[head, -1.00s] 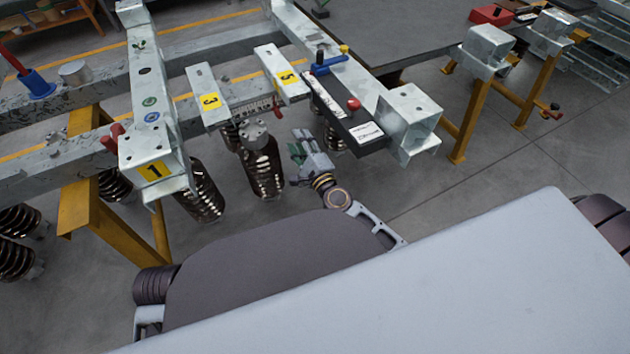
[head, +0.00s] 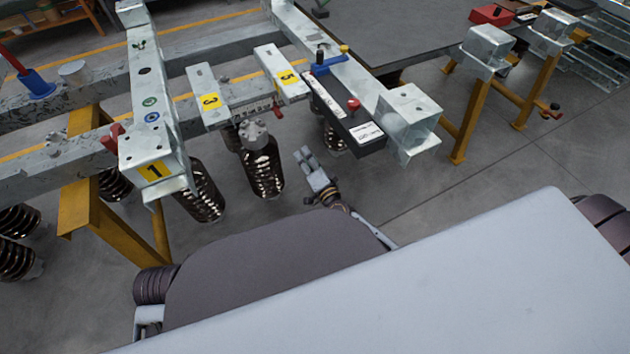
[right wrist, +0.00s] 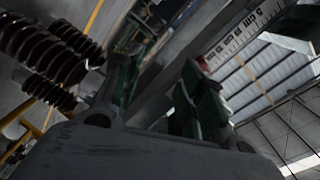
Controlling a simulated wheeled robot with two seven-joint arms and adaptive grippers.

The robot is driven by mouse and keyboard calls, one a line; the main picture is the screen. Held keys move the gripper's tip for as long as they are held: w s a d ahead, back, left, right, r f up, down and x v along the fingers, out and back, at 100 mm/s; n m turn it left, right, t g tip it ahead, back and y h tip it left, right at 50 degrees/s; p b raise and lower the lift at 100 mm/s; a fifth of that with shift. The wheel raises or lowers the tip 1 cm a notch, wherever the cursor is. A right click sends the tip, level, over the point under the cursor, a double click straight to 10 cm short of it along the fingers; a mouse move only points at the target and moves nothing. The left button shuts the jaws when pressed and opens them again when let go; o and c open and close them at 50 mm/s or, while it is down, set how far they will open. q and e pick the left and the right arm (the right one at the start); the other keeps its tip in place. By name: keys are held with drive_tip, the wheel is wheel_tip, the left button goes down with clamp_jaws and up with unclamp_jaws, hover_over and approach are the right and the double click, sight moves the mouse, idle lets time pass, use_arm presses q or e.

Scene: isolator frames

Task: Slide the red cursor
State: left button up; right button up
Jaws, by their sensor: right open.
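A small red piece (head: 277,112), which looks like the red cursor, sits at the right end of a pale marked scale (head: 252,106) under the beams labelled 3 and 5. In the right wrist view a bit of red (right wrist: 203,63) shows beside the scale (right wrist: 238,38), partly hidden behind one finger. My right gripper (head: 304,155) is below and right of the red piece, apart from it in the head view. My left gripper is not in view.
A black box (head: 340,118) with a red knob (head: 353,104) lies on the beam above right of my gripper. Ribbed brown insulators (head: 262,165) hang left of it. A galvanised beam end (head: 409,115) is at the right. Floor shows below the frame.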

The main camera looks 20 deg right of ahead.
wheel_tip(320, 180, down, 11)
drive_tip(key=s+d+n+g+p, duration=0.1)
drive_tip(key=s+d+n, duration=0.1)
drive_tip(key=n, duration=0.7)
drive_tip(key=shift+r+g+p, duration=0.15)
drive_tip(key=shift+g+p, duration=0.15)
